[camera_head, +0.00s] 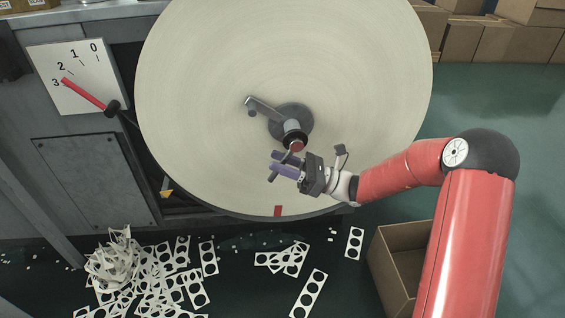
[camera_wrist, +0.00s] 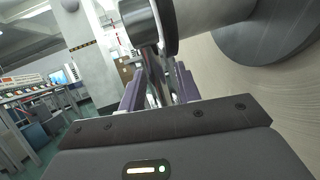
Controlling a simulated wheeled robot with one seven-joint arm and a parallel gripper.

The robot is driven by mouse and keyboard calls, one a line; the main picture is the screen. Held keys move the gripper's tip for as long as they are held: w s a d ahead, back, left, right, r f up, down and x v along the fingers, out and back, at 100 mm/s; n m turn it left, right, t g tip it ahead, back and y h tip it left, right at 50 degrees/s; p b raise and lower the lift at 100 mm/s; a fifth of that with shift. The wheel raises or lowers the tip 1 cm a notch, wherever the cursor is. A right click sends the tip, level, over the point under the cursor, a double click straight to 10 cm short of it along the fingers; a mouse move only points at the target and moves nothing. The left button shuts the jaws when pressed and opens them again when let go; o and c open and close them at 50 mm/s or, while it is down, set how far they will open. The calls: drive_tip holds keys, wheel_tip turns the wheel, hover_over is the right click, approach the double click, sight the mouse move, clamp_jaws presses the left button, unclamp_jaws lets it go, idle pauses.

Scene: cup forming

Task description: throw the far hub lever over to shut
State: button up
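The hub (camera_head: 291,121) sticks out from the middle of the big pale paper reel. A grey arm (camera_head: 265,108) reaches from it to the upper left, with a short stub at its end. A small lever (camera_head: 288,156) hangs from the hub's near end, beside my fingers. My gripper (camera_head: 274,165) is at the hub's lower side, with its purple fingers apart. In the wrist view, a metal lever (camera_wrist: 156,75) runs down from the hub's round end (camera_wrist: 138,22) between the fingers (camera_wrist: 158,90). I cannot tell whether a finger touches it.
The pale reel (camera_head: 370,60) fills the middle, close behind the gripper. A dial plate (camera_head: 75,88) at left has its red pointer near 3. An open carton (camera_head: 393,252) stands below my arm. Punched strips (camera_head: 150,275) litter the floor. Boxes (camera_head: 500,40) stand at upper right.

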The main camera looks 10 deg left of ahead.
drive_tip(key=v, duration=0.7)
drive_tip(key=shift+d+f, duration=0.15)
drive_tip(key=shift+d, duration=0.2)
drive_tip(key=s+d+r+n+g+h, duration=0.2)
drive_tip(key=s+n+h, duration=0.8)
drive_tip(key=s+h, duration=0.4)
drive_tip(key=s+d+r+n+t+h, duration=0.3)
drive_tip(key=s+d+n+t+h, duration=0.1)
drive_tip(key=d, duration=0.4)
drive_tip(key=s+d+r+n+t+h, duration=0.3)
drive_tip(key=s+d+n+t+h, duration=0.1)
drive_tip(key=s+d+t, duration=0.1)
drive_tip(key=s+d, duration=0.1)
drive_tip(key=d, duration=0.1)
drive_tip(key=shift+s+d, duration=0.25)
drive_tip(key=shift+d, duration=0.1)
